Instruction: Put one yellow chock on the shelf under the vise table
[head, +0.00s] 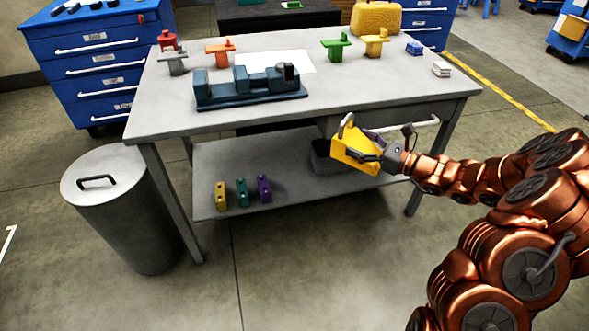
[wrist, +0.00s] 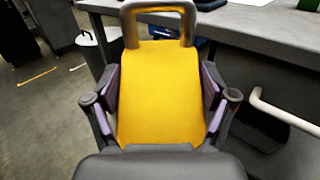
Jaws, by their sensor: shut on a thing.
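A yellow chock (head: 357,149) with a grey handle is held in my gripper (head: 375,150), in front of the table's right half. In the wrist view the chock (wrist: 163,90) fills the space between the purple-padded fingers of my gripper (wrist: 162,105), its handle pointing away. The vise table (head: 400,98) carries a dark blue vise (head: 250,88). Its lower shelf (head: 300,188) lies below and left of the held chock. The chock is apart from the shelf.
Small yellow (head: 221,195), green (head: 242,192) and purple (head: 264,189) blocks stand on the shelf's left part. A dark grey bin (head: 322,158) sits on the shelf's right part, partly hidden by the chock. A white bar (head: 425,122) juts from the table front. The shelf's middle is clear.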

